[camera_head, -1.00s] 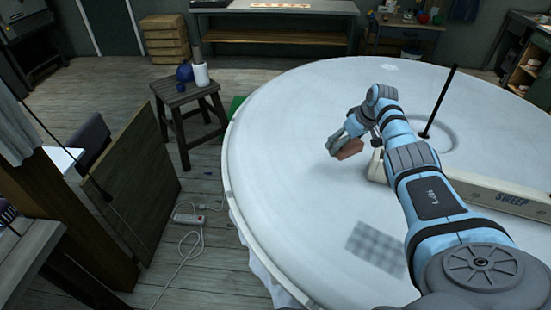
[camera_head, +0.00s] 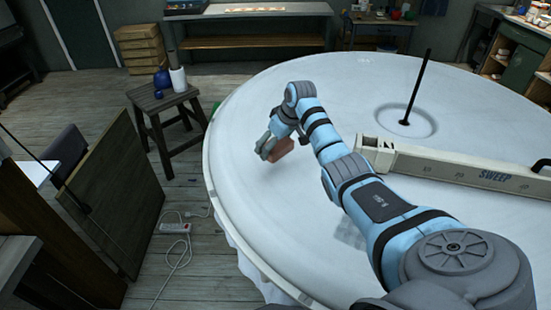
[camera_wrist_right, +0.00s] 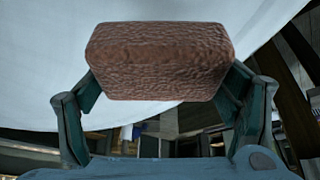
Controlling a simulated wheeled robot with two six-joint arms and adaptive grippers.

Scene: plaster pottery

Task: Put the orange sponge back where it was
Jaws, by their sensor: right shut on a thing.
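The orange sponge (camera_head: 282,149), a brownish-orange block, is held in my right gripper (camera_head: 269,150) over the left part of the large round white table. In the right wrist view the sponge (camera_wrist_right: 160,60) spans the space between the two fingers of my right gripper (camera_wrist_right: 165,88), which is shut on it. I cannot tell whether the sponge touches the white surface or hangs just above it. My left gripper is not in view.
The round white table (camera_head: 280,220) has a dark upright rod (camera_head: 417,85) near its centre and a beam marked SWEEP (camera_head: 480,172) to the right. A stool (camera_head: 160,100) with a blue ball and white cylinder stands left of the table. A grey checked patch (camera_head: 350,235) lies partly behind my arm.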

